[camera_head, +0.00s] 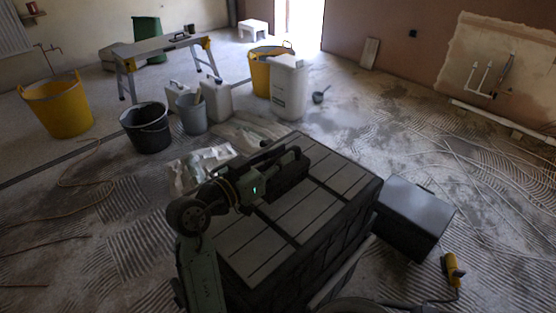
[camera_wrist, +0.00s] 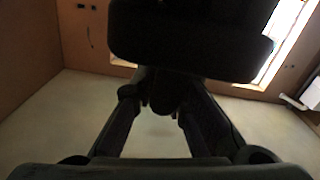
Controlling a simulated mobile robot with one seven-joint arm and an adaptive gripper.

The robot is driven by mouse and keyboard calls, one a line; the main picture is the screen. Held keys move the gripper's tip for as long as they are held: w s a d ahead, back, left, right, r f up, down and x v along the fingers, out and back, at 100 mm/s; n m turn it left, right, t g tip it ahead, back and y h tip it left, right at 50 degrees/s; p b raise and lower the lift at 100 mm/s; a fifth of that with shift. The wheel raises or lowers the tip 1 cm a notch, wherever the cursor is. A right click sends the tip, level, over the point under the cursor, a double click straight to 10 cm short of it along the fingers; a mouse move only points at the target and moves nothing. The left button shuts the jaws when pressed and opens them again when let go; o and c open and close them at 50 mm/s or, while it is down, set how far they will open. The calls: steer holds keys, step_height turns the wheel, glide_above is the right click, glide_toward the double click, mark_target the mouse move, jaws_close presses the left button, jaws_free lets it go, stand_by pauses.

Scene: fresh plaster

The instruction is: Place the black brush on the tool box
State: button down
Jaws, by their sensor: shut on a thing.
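My gripper (camera_wrist: 163,100) reaches out over the large grey-topped block in the head view. In the wrist view its two fingers converge on a black, blocky thing (camera_wrist: 190,40), which appears to be the black brush. The gripper is shut on it. Bristles cannot be made out in the dark picture. In the head view, the brush and gripper merge into one dark shape above the block's far half. A black lidded box (camera_head: 418,207), which looks like the tool box, stands on the floor to the right of the block. Its flat top is bare.
The large block (camera_head: 240,248) has a grey, slatted top and fills the near middle. A yellow-handled tool (camera_head: 453,270) lies near the black box. Behind are a black bucket (camera_head: 147,128), a white container (camera_head: 289,88) and a trestle platform (camera_head: 160,45). Open floor lies right.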

steer(key=shift+w+a+f, duration=0.1)
steer(key=shift+w+a, duration=0.05)
steer(key=shift+w, duration=0.45)
steer(key=shift+w+a, duration=0.1)
steer(key=shift+w, duration=0.45)
steer(key=shift+w+f, duration=0.1)
steer(key=shift+f, duration=0.1)
steer(key=shift+f+b, duration=0.7)
steer(key=shift+f, duration=0.95)
steer(key=shift+f+b, duration=0.2)
steer(key=shift+b, duration=0.1)
steer(key=c, duration=1.6)
jaws_free()
